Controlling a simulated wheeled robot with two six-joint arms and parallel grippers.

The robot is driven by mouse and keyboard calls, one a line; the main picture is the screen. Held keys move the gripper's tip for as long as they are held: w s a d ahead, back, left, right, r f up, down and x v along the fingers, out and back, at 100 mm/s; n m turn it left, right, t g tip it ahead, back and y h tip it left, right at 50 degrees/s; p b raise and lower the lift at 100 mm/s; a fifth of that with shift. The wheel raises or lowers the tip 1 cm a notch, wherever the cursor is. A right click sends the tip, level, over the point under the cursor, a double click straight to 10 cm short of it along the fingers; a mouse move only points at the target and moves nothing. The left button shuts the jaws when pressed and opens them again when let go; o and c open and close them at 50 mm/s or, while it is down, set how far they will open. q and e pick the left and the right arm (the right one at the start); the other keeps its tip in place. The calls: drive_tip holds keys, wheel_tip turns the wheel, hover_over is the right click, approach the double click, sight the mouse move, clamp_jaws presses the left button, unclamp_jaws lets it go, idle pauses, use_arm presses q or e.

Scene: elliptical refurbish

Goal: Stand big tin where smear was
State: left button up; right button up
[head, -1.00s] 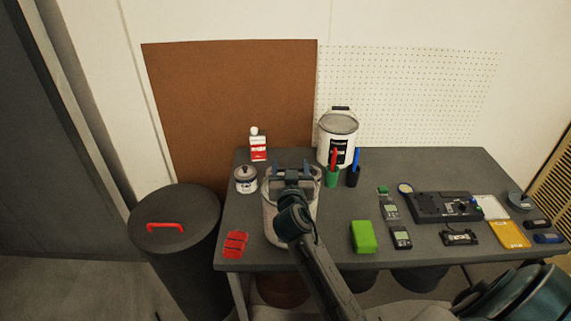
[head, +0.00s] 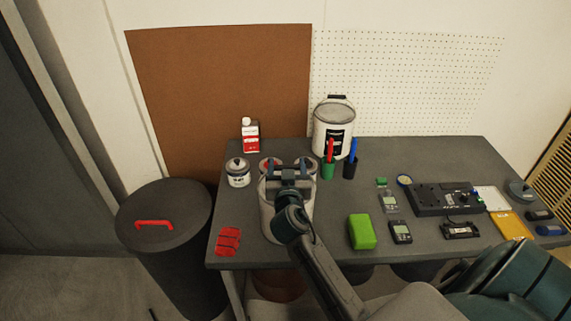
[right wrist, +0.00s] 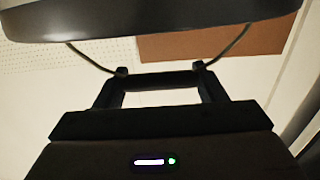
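A big pale tin (head: 267,222) stands or hangs at the table's front left; I cannot tell if its base touches the table. My right gripper (head: 288,172) is above it, fingers at either end of the handle's dark grip, seemingly shut on it. In the right wrist view, the grip (right wrist: 164,80) lies between the fingers, with wires running up to the tin's dark edge (right wrist: 150,22). A red smear (head: 228,241) of several stripes shows on the table to the left of the tin. My left gripper is out of view.
A second large white tin (head: 333,128) stands at the back by pen cups (head: 349,169). A green block (head: 362,231) lies to the right.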

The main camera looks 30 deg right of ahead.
drive_tip(key=o, duration=0.3)
drive_tip(key=shift+s+r, duration=0.1)
drive_tip(key=shift+s, duration=0.05)
drive_tip(key=shift+o, duration=0.5)
drive_tip(key=shift+a, duration=0.1)
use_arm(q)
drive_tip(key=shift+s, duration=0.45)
use_arm(e)
drive_tip(key=shift+s+a, duration=0.15)
drive_tip(key=shift+s, duration=0.15)
use_arm(q)
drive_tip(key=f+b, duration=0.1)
drive_tip(key=b, duration=0.1)
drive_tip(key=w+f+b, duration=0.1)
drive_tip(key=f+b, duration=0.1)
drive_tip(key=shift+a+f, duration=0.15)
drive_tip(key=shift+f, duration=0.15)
use_arm(e)
drive_tip(key=v, duration=1.1)
drive_tip(key=shift+s+a, duration=0.15)
